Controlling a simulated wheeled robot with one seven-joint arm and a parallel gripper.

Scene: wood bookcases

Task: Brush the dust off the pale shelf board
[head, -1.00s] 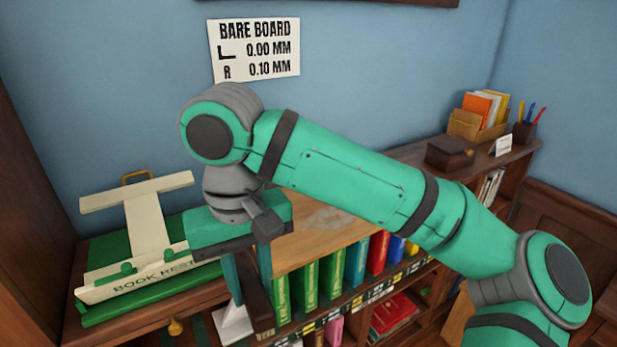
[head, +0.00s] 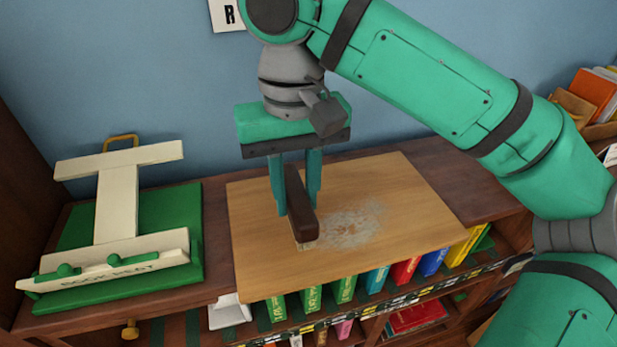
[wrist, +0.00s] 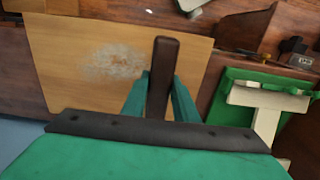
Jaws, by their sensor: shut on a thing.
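The pale shelf board (head: 410,195) lies on top of the dark bookcase. A whitish dust patch (head: 352,224) lies on its middle, toward the front edge; it also shows in the wrist view (wrist: 112,66). My gripper (head: 298,192) is over the board's left half, pointing down, shut on a dark brown brush (head: 300,205). The brush's lower end has pale bristles (head: 307,244) just left of the dust. Whether the bristles touch the board I cannot tell. In the wrist view the brush (wrist: 163,75) stands between the two green fingers.
A cream book rest (head: 118,205) on a green base (head: 185,225) stands left of the board. A white object (head: 229,312) is at the front edge. Books (head: 345,288) fill the shelf below. An organizer (head: 575,105) stands at the far right. A wall sign (head: 226,14) is partly cut off.

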